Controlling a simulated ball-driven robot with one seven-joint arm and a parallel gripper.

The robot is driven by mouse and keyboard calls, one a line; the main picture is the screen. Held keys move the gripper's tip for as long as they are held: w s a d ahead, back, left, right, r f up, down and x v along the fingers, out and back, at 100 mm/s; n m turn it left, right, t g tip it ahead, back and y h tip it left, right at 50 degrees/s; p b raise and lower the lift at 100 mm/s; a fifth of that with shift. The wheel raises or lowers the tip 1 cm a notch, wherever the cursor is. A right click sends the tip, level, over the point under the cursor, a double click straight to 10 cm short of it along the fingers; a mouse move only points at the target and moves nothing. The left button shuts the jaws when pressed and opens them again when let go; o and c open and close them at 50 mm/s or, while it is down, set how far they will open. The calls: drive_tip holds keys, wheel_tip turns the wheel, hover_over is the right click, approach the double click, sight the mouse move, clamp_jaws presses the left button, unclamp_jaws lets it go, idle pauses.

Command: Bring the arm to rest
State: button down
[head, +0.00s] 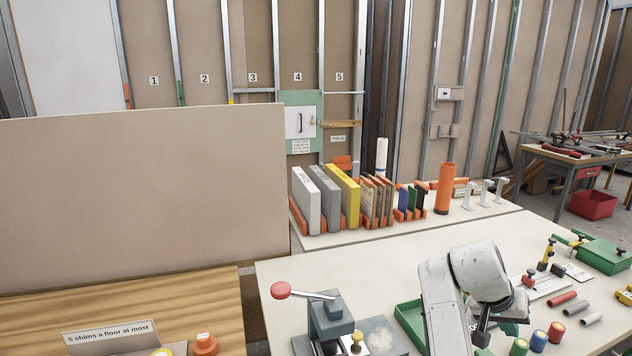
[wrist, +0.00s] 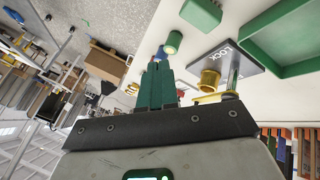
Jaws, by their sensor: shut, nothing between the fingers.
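My arm (head: 459,290) shows at the lower right of the head view, folded over the pale worktop. In the wrist view my gripper (wrist: 158,62) has its two green fingers side by side and shut, with nothing between them. Beyond the fingertips lies a small green cylinder (wrist: 173,42) on the pale surface. In the head view the fingers are largely hidden by the arm.
A green tray (head: 408,318) and a press with a red-knobbed lever (head: 330,315) are left of the arm. A tall beige panel (head: 140,195) stands at left. A green box (head: 602,255) is at far right.

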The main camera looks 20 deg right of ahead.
drive_tip(key=s+a+f+n+t+y, duration=0.25)
drive_tip(key=s+a+f+n, duration=0.25)
drive_tip(key=s+a+f, duration=0.85)
drive_tip(key=s+a+f+n+y, duration=0.4)
drive_tip(key=s+a+f, duration=0.1)
drive_tip(key=s+a, duration=0.6)
drive_tip(key=s, duration=0.2)
drive_tip(key=shift+s+a+f+n, duration=0.15)
drive_tip(key=shift+s+f+n, duration=0.05)
drive_tip(key=shift+s+n, duration=0.1)
drive_tip(key=c, duration=1.8)
unclamp_jaws()
drive_tip(key=shift+g, duration=0.25)
